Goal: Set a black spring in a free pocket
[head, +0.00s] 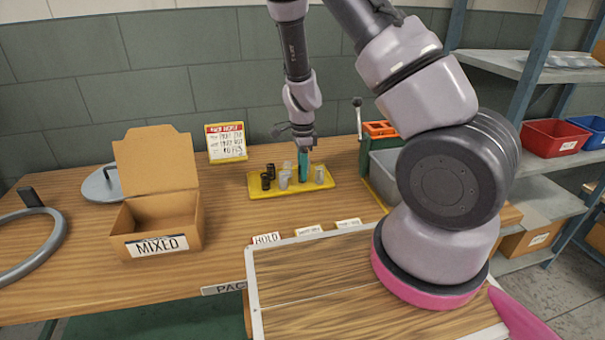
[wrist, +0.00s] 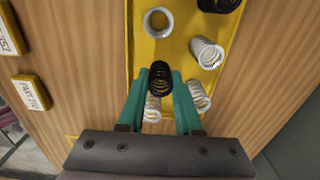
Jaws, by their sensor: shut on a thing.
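My gripper (wrist: 160,84), with teal fingers, is shut on a black spring (wrist: 160,78) over the yellow tray (wrist: 180,40). In the head view my gripper (head: 303,165) points down at the same tray (head: 295,193), among the springs. White springs stand beside and near the fingers in the wrist view, one at the left finger (wrist: 153,107) and one at the right finger (wrist: 198,95). Another white spring (wrist: 207,53) leans farther up. A black spring (wrist: 220,4) is cut off at the top edge. I cannot tell whether the held spring touches the tray.
An open cardboard box labelled MIXED (head: 160,225) stands left of the tray. A green lever machine (head: 380,150) and a grey bin (head: 385,170) stand to the right. A framed wooden board (head: 310,280) lies in front.

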